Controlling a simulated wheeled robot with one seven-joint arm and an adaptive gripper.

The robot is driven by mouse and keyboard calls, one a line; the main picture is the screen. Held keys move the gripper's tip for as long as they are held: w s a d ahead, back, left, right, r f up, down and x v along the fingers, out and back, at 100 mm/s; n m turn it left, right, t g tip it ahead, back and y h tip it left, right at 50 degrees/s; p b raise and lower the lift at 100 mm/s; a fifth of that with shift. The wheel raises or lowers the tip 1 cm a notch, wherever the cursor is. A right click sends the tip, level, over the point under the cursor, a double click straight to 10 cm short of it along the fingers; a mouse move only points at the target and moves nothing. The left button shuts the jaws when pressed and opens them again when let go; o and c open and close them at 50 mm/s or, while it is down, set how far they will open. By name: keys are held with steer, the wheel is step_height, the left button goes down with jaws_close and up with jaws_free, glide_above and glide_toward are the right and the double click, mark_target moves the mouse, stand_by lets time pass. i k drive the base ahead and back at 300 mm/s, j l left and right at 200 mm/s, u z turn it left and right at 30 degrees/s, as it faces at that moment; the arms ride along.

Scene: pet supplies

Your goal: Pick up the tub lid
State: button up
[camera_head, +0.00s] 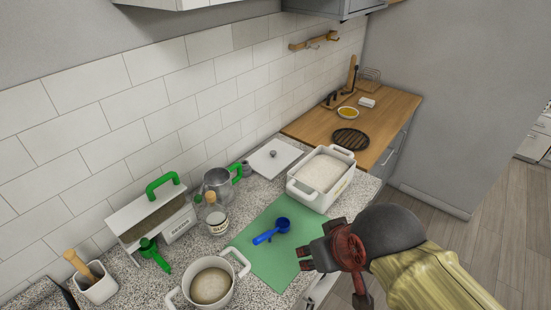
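The tub lid (268,161) is a flat white square with a small grey knob. It lies on the speckled counter against the tiled wall, behind and left of the white tub (308,199). The tub is rectangular, has side handles, stands uncovered and is filled with pale contents. My gripper (312,252) is in front of the tub, near the right edge of the green mat, well apart from the lid. Its dark fingers point left; I cannot tell how far they are spread. I see nothing held in it.
A blue scoop (271,231) lies on the green mat (262,262). A glass jug (217,183) with a green handle, a labelled jar (216,216) and a white pot (228,289) stand left. A wooden worktop (386,111) with a dark round trivet (350,139) is behind right.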

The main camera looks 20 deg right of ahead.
mark_target(271, 160)
steer(key=k, duration=0.4)
steer(key=k+u, duration=0.1)
steer(key=u, duration=0.75)
steer(key=k+j+u, duration=0.1)
steer(key=u, duration=0.35)
steer(key=i+l+u, duration=0.15)
steer(key=l, duration=1.4)
steer(key=l+u, duration=0.15)
steer(key=l, duration=1.35)
